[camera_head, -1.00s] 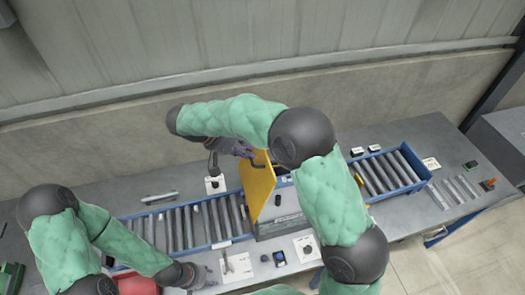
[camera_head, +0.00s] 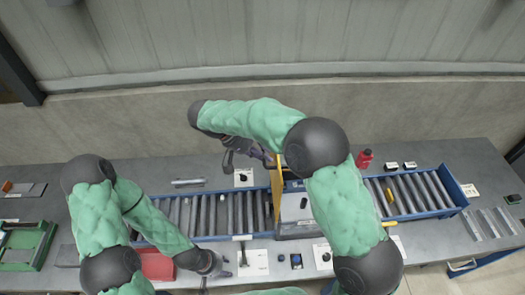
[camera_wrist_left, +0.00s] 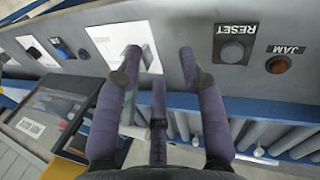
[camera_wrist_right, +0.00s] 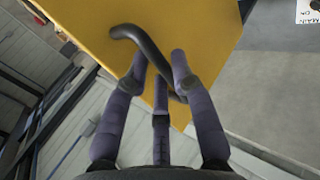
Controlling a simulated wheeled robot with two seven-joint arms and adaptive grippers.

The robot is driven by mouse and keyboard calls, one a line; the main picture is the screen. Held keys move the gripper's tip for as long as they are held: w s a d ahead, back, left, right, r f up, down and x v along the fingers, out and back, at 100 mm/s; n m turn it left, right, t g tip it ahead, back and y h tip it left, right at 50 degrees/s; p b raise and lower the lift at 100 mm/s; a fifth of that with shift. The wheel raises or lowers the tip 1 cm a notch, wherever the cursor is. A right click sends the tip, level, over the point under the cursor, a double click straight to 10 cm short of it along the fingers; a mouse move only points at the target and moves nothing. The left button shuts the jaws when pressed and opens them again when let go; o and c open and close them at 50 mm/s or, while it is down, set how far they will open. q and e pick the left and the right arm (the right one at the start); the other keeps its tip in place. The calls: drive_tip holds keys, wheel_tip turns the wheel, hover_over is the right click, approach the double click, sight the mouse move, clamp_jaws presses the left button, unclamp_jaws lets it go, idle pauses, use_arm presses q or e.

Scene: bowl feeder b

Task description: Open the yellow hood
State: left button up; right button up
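The yellow hood (camera_head: 278,192) stands as an upright panel, seen nearly edge-on, at the left side of the grey machine box (camera_head: 295,208). Its yellow face fills the upper right wrist view (camera_wrist_right: 205,35). A curved black handle (camera_wrist_right: 125,33) sticks out from it. My right gripper (camera_head: 262,157) is at the handle; in the right wrist view (camera_wrist_right: 158,58) its fingers close in on both sides of the bar. My left gripper (camera_head: 224,272) is low at the table front. Its fingers (camera_wrist_left: 160,52) are apart and empty, before the panel with the RESET button (camera_wrist_left: 232,50).
Roller conveyors with blue rails run left (camera_head: 185,218) and right (camera_head: 425,192) of the machine. A red bottle (camera_head: 364,159) stands behind. A red bin (camera_head: 157,265) is near my left arm, and a green tray (camera_head: 25,245) is at far left. White cards lie along the table.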

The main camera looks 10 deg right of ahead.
use_arm(q)
drive_tip(key=shift+w+d, duration=0.1)
use_arm(e)
drive_tip(key=shift+o, duration=0.8)
drive_tip(key=shift+f, duration=0.3)
drive_tip(key=shift+w+d+r, duration=0.1)
drive_tip(key=shift+w+r, duration=0.05)
drive_tip(key=shift+w, duration=0.05)
drive_tip(key=shift+s+r, duration=0.15)
drive_tip(key=shift+r, duration=0.1)
drive_tip(key=v, duration=1.1)
drive_tip(key=shift+a, duration=0.35)
